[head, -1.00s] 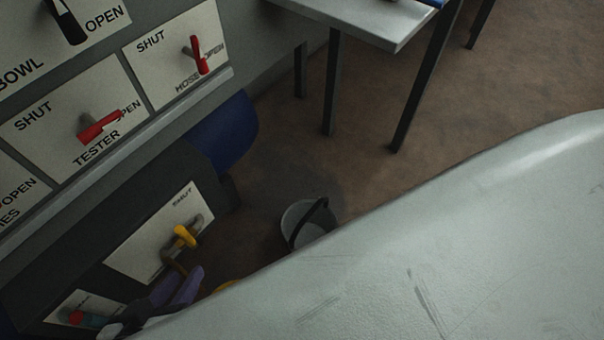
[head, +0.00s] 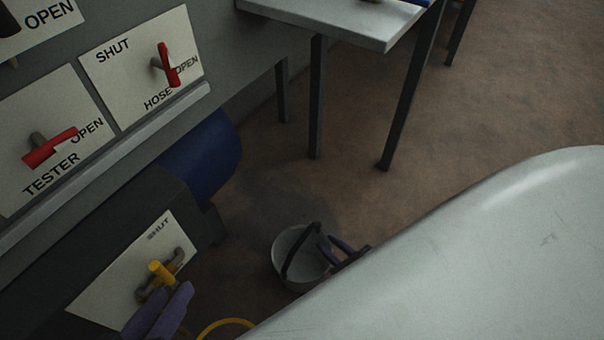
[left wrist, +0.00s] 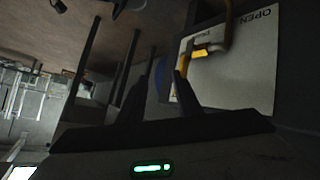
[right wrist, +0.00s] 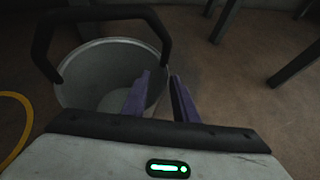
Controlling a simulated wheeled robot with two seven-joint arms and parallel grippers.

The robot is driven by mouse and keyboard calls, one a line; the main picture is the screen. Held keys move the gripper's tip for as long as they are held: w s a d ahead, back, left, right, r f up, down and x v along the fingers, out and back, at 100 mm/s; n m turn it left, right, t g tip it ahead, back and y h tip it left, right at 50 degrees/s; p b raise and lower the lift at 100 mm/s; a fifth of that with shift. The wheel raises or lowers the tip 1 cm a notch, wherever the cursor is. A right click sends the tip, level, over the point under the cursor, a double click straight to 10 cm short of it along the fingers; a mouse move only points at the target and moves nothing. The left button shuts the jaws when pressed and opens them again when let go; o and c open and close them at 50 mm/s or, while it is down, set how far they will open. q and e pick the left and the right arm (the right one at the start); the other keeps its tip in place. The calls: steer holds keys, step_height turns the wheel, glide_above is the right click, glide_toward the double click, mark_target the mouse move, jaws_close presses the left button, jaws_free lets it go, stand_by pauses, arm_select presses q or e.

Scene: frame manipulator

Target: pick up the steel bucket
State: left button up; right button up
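The steel bucket (head: 290,262) stands upright on the floor, its dark handle (head: 301,250) raised across the top. The large pale part in front covers its lower right edge in the head view. My right gripper (head: 338,246) is open at the bucket's right side. In the right wrist view, the bucket (right wrist: 85,75) lies beyond the open right gripper (right wrist: 160,82); its rim seems to pass between the fingers, but contact cannot be told. My left gripper (head: 172,292) is open and empty by the yellow valve, away from the bucket; its fingers also show in the left wrist view (left wrist: 160,85).
A panel with a red-handled hose valve (head: 170,65) and tester valve (head: 50,147) runs along the left. A yellow valve (head: 162,272) sits lower down. A yellow hose (head: 228,321) lies near the bucket. A table (head: 340,22) stands behind; the floor between is clear.

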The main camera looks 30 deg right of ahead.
steer(key=shift+w+f, duration=0.3)
steer(key=shift+w, duration=0.05)
steer(key=shift+r, duration=0.1)
jaws_close()
steer(key=shift+d, duration=0.1)
stand_by(1.0)
